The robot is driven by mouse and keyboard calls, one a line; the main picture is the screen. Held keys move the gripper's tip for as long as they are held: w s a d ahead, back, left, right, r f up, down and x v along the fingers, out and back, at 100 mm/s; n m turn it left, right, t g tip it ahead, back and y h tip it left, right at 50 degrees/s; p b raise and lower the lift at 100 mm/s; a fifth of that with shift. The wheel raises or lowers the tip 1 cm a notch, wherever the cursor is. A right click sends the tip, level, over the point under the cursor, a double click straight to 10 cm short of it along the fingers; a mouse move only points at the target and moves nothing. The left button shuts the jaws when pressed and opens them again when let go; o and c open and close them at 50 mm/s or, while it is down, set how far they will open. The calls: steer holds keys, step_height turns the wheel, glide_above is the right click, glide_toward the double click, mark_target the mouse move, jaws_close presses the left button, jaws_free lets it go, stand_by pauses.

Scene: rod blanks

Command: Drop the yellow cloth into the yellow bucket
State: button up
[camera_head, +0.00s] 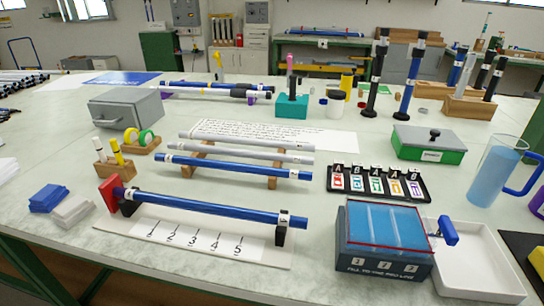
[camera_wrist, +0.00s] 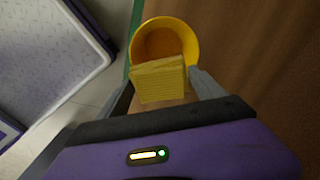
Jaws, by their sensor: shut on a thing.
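The yellow cloth (camera_wrist: 158,84) is a small folded square between the fingers of my gripper (camera_wrist: 160,86) in the wrist view. My gripper is shut on it. The yellow bucket (camera_wrist: 190,34) is beyond the cloth, its round opening facing the wrist camera. The cloth covers the near part of the bucket's rim in this view, and its height above the bucket cannot be told. The head view shows neither my gripper, the cloth nor this bucket.
A brown surface (camera_wrist: 270,60) lies right of the bucket. In the head view the worktable (camera_head: 325,215) carries blue rods, a grey box (camera_head: 126,110) and a white tray (camera_head: 475,265).

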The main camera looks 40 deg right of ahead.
steer(key=shift+f+b, duration=2.55)
steer(key=shift+f, duration=0.25)
steer(key=o, duration=1.5)
steer(key=shift+c, duration=0.2)
steer(key=shift+r+p, duration=1.55)
steer(key=shift+r, duration=2.35)
